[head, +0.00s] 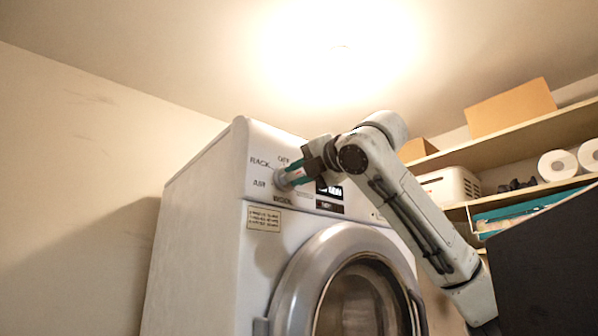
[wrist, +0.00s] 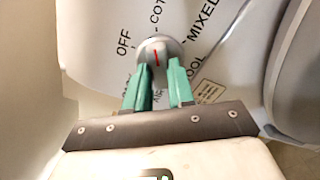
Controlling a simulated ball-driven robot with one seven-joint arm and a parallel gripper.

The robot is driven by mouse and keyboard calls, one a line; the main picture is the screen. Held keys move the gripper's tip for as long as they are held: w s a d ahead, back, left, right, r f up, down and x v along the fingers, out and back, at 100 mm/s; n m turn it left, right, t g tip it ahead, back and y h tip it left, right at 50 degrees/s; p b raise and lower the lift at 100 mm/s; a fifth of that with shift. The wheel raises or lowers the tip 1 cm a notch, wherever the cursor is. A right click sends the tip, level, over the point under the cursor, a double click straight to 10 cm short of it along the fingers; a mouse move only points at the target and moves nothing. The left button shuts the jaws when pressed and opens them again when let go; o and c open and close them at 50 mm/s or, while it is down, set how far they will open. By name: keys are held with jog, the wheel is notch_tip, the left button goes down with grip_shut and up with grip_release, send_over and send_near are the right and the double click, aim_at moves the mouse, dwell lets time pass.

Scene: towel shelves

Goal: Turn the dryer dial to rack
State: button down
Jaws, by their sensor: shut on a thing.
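The dryer dial (head: 281,180) is a round grey knob on the upper left of the dryer's front panel. It also shows in the wrist view (wrist: 165,44), with a red line running nearly up and down on its face. My gripper (head: 288,176) has green fingers, which are shut on the dial from both sides in the wrist view (wrist: 159,72). In the head view, the "RACK" label is left of the dial and "OFF" above it. The wrist view shows "OFF", part of "COT" and "MIXED" around the dial; I cannot read "RACK" there.
The white dryer (head: 200,215) stands by the left wall, with its round door (head: 290,275) below the panel. A lit display (head: 329,189) is right of the dial. Shelves (head: 545,130) on the right hold a cardboard box (head: 510,107), paper rolls (head: 558,166) and a white appliance (head: 450,187).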

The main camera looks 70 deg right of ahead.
jog(key=m, duration=0.6)
jog(key=shift+w+f+m, duration=0.1)
jog(key=shift+m, duration=0.2)
jog(key=m, duration=0.6)
jog(key=shift+b, duration=0.3)
jog(key=m, duration=0.5)
jog(key=shift+m, duration=0.4)
jog(key=m, duration=0.6)
jog(key=shift+b, duration=0.3)
jog(key=m, duration=0.5)
jog(key=shift+m, duration=0.4)
jog(key=m+p, duration=0.1)
jog(key=m, duration=0.5)
jog(key=shift+p, duration=0.35)
jog(key=m+p, duration=0.2)
jog(key=m, duration=0.4)
jog(key=shift+m, duration=0.3)
jog(key=m+p, duration=0.2)
jog(key=m, duration=0.3)
jog(key=shift+m+p, duration=0.35)
jog(key=shift+m, duration=0.05)
jog(key=shift+f, duration=0.1)
